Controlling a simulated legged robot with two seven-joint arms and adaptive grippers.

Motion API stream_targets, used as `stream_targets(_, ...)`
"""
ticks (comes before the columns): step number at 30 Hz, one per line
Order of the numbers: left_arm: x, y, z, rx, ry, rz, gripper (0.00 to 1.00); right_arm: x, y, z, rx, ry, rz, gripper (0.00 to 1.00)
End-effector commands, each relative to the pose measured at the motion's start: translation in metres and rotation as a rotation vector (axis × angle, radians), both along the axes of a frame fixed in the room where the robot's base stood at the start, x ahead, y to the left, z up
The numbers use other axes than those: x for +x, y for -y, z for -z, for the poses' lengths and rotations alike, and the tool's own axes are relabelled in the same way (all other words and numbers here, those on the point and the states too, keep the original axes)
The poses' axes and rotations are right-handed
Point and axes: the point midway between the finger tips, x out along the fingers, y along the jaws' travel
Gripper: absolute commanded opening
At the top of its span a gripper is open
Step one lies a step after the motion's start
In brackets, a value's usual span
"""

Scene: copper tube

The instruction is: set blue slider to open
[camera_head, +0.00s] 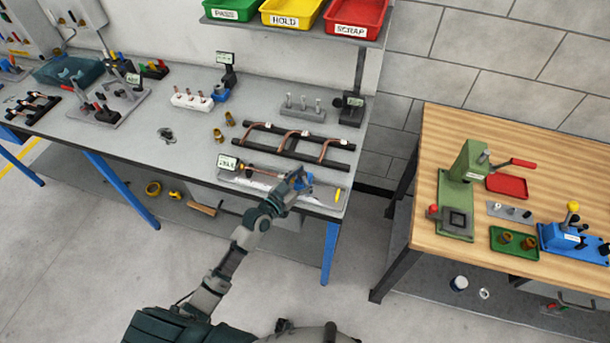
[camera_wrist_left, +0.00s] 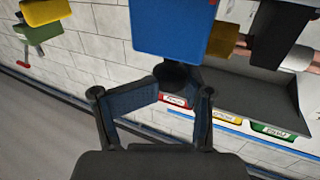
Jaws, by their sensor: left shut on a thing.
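The blue slider (camera_head: 308,179) sits towards the right end of a long, light grey fixture (camera_head: 250,186) at the front edge of the grey bench. My left gripper (camera_head: 296,181) reaches it from the front and partly covers it. In the left wrist view the slider shows as a large blue block (camera_wrist_left: 180,25) with a dark round part (camera_wrist_left: 175,76) below it. The fingers of my left gripper (camera_wrist_left: 170,98) are shut on this part, one on each side. The exact contact is partly hidden. My right gripper is not seen.
A labelled display (camera_head: 228,163) stands at the fixture's left end, and a yellow piece (camera_head: 338,194) lies at its right end. A black rack with copper tubes (camera_head: 295,148) is just behind. A wooden table (camera_head: 450,130) with a green press (camera_head: 463,180) stands at right.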

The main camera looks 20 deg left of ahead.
Motion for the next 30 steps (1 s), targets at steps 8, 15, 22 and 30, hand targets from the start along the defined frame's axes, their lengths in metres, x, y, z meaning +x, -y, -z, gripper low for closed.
stream_targets(8, 0.002, 0.011, -0.005, 0.0, 0.005, -0.011, 0.0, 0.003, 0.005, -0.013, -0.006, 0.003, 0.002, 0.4)
stream_targets(15, -0.001, 0.061, -0.003, 0.005, 0.002, -0.006, 0.0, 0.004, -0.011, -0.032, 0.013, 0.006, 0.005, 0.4)
stream_targets(22, -0.001, 0.068, 0.0, 0.007, 0.002, -0.004, 0.0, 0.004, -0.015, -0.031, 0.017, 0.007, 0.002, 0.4)
stream_targets(30, -0.002, 0.067, 0.0, 0.004, 0.002, -0.003, 0.58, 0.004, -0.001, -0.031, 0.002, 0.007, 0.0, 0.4)
